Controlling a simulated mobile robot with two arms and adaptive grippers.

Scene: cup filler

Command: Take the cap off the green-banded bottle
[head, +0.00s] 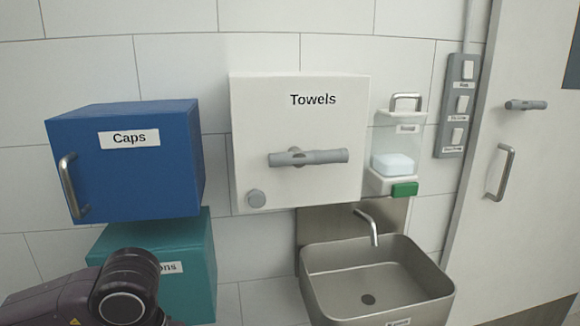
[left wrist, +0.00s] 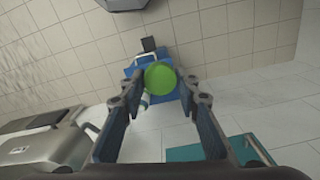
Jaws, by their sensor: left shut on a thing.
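In the left wrist view my left gripper (left wrist: 162,87) is shut on a round bright green thing (left wrist: 160,77), seen face-on between its fingertips. It looks like a cap. What lies behind it is mostly hidden, so I cannot tell whether a bottle is attached to it. No green-banded bottle shows clearly in either view. In the head view only a dark part of my left arm shows at the lower left, and its gripper is out of the picture. My right gripper is in neither view.
In the head view a blue Caps box (head: 125,175) hangs above a teal box (head: 190,260). A white Towels box (head: 300,120), soap dispenser (head: 403,189), steel sink (head: 330,275) and switch panel (head: 452,145) stand along the tiled wall. A door (head: 530,180) is at right.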

